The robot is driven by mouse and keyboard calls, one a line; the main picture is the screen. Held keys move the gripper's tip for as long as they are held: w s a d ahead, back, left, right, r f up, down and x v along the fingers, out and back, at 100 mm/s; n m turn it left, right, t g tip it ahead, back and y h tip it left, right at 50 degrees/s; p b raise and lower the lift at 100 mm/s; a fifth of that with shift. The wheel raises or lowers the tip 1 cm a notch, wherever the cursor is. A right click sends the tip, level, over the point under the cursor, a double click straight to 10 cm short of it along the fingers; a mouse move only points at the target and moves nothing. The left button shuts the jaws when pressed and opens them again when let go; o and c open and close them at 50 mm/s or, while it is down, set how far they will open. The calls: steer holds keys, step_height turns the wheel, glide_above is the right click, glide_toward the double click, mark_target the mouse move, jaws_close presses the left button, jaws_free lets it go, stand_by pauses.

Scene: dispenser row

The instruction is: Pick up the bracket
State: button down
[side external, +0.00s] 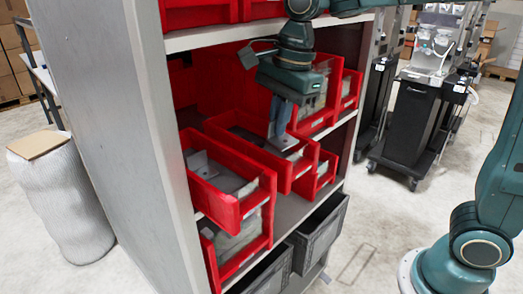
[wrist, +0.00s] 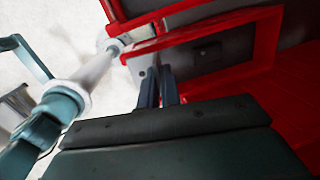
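My gripper (side external: 279,134) points down into the middle red bin, its two blue-grey fingers close together. A small grey bracket (side external: 287,143) with a flat plate lies right at the fingertips inside this bin. In the wrist view the fingers (wrist: 159,72) stand near each other, and a light grey plate with a hole, part of the bracket (wrist: 143,79), shows just beside and beyond them. Whether the fingers press on the bracket is not clear. A similar grey piece (side external: 200,164) lies in the red bin to the left.
The middle bin (side external: 252,153) has raised red walls close around the fingers. The shelf (side external: 290,212) holds more red bins, with grey drawers (side external: 318,235) below. An upper shelf edge (side external: 215,36) is close to my wrist. A black cart (side external: 418,120) stands right of the rack.

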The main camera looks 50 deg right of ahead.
steer(key=s+a, duration=1)
steer(key=a, duration=0.2)
steer(key=shift+a, duration=0.1)
stand_by(0.6)
steer(key=r+n, duration=0.2)
steer(key=n, duration=0.1)
glide_above(293, 144)
steer(key=shift+s+d+f, duration=0.25)
steer(key=shift+s+d, duration=0.1)
steer(key=d+n, duration=0.2)
steer(key=d, duration=1.3)
steer(key=s+d+f+n, duration=0.1)
steer(key=d+f+n, duration=0.2)
steer(key=d+f, duration=0.6)
steer(key=s+d+f+n+g+y, duration=0.1)
steer(key=d+f+n, duration=0.1)
steer(key=d+f, duration=0.8)
steer(key=d, duration=0.8)
steer(key=shift+s+d+f+n+g, duration=0.2)
steer(key=shift+n+g, duration=0.1)
steer(key=shift+n, duration=0.1)
steer(key=shift+w+a, duration=0.1)
steer(key=shift+a, duration=0.05)
